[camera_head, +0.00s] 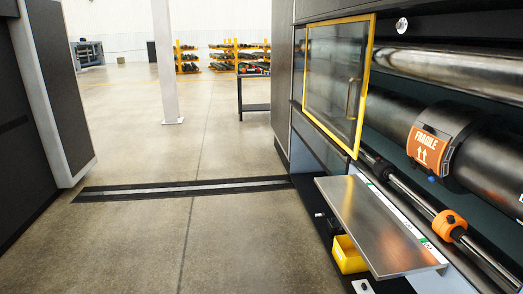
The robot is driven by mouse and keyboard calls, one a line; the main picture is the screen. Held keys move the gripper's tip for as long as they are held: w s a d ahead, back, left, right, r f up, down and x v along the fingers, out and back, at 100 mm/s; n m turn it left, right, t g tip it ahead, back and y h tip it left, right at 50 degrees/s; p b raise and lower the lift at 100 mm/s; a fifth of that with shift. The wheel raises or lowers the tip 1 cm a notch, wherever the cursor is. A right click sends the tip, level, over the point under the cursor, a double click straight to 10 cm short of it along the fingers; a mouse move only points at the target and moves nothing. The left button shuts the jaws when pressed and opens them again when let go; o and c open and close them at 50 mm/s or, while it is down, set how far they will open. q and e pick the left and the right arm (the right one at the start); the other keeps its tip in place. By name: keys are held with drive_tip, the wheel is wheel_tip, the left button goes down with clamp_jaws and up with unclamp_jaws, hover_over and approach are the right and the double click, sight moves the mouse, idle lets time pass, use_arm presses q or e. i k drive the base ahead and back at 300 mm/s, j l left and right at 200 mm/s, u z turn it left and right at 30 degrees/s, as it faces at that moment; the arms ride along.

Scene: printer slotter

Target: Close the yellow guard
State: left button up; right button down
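The yellow guard (336,80) is a clear panel in a yellow frame at the upper right of the head view. It covers the left part of the machine opening, and the rollers to its right are exposed. A dark vertical handle (352,99) sits near its right edge. Neither of my grippers shows in the head view.
A metal shelf (377,222) juts out below the opening, with a yellow bin (348,254) under it. Rollers (450,73) and an orange collar (449,225) lie inside the machine. A dark cabinet (40,95) stands at left. The floor (225,235) between is clear except for a flat strip (185,189).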

sight(372, 17)
drive_tip(key=i+u, duration=0.2)
drive_tip(key=i, duration=2.6)
drive_tip(key=i+z, duration=0.15)
drive_tip(key=i, duration=0.5)
drive_tip(key=i+j+z, duration=0.15)
drive_tip(key=i, duration=0.5)
drive_tip(key=i+j+z, duration=0.2)
drive_tip(key=i+z, duration=0.25)
drive_tip(key=i+j+z, duration=0.45)
drive_tip(key=k+l, duration=0.05)
drive_tip(key=l, duration=0.05)
